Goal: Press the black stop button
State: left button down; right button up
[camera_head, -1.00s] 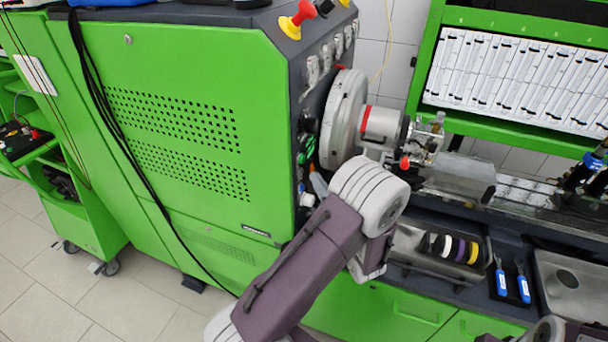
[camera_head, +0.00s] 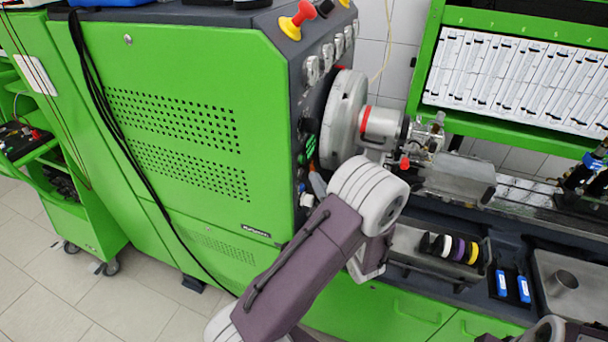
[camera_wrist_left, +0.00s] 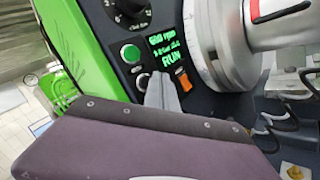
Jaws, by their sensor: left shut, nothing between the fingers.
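In the left wrist view, a dark control panel (camera_wrist_left: 208,103) carries a green button (camera_wrist_left: 131,53), a lit green display (camera_wrist_left: 166,47) reading RUN, and an orange switch (camera_wrist_left: 183,79). Below the green button is a dark round button with a pale rim (camera_wrist_left: 142,82), partly hidden by my fingertips; it looks like the black stop button. My left gripper (camera_wrist_left: 162,88) is shut and empty, its tips at the panel beside this button. I cannot tell whether they touch it. My right gripper is not in view.
The green machine cabinet (camera_head: 170,130) is left of my arm. A grey round chuck (camera_head: 343,120) stands close right of the panel. A red and yellow emergency button (camera_head: 297,20) is on top. A tray with coloured rings (camera_head: 455,248) and blue-handled tools (camera_head: 512,285) lie right.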

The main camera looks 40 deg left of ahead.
pick_arm(q)
jog(key=shift+s+a, duration=0.1)
jog(key=shift+a, duration=0.25)
jog(key=shift+s+a, duration=0.15)
jog(key=shift+a, duration=0.3)
dwell(0.6)
dwell(0.4)
jog(key=shift+w+d+p, duration=0.25)
jog(key=shift+d+p, duration=0.05)
jog(key=shift+d, duration=0.6)
jog(key=d, duration=0.2)
jog(key=w+d, duration=0.1)
jog(key=d, duration=0.1)
jog(key=shift+d+p, duration=0.35)
jog(key=shift+d, duration=0.05)
